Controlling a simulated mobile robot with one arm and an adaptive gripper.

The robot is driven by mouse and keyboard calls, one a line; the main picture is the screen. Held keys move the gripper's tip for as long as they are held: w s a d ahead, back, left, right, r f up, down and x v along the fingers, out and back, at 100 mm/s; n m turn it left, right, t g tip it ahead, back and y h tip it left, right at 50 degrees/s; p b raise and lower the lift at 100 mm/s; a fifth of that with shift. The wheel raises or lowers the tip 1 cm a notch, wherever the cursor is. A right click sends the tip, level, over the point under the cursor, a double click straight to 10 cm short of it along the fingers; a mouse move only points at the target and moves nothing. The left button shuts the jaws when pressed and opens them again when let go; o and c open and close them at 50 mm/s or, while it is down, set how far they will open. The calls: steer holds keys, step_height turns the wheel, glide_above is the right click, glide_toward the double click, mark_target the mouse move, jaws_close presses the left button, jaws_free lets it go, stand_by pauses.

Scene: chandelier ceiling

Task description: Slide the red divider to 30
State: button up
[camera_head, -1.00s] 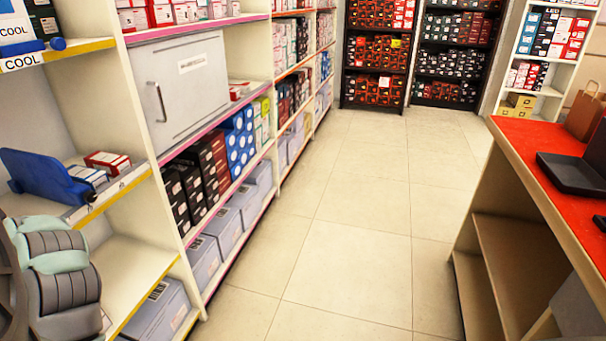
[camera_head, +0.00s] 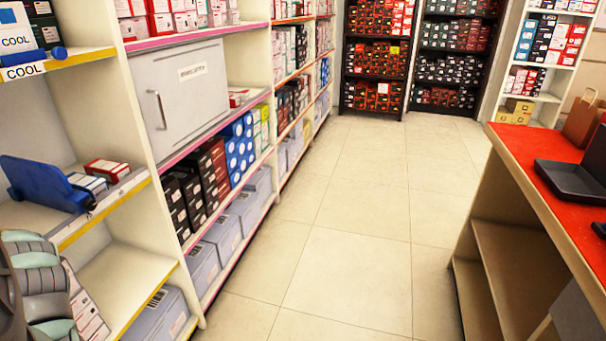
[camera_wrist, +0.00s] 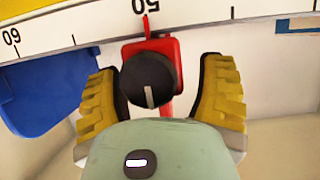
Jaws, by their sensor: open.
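The red divider (camera_wrist: 168,92) is in the middle of the wrist view, with a black round knob (camera_wrist: 149,82) on its front. Its thin red pointer stands by the upside-down "50" on the white scale strip (camera_wrist: 188,25). My gripper (camera_wrist: 160,88) is open, with one yellow-padded finger on each side of the knob. I cannot tell whether either finger touches it. In the head view my arm is at the lower left, below the shelf with the scale edge (camera_head: 112,206). I cannot make out the red divider there.
A blue divider (camera_wrist: 45,95) stands left of my gripper in the wrist view; it also shows in the head view (camera_head: 42,184). Small boxes (camera_head: 107,170) sit on that shelf. More boxes (camera_head: 88,308) are below, beside my arm. The aisle floor (camera_head: 345,270) is clear.

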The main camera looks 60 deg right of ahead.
steer(key=shift+o, duration=0.4)
steer(key=shift+f, duration=0.1)
jaws_close()
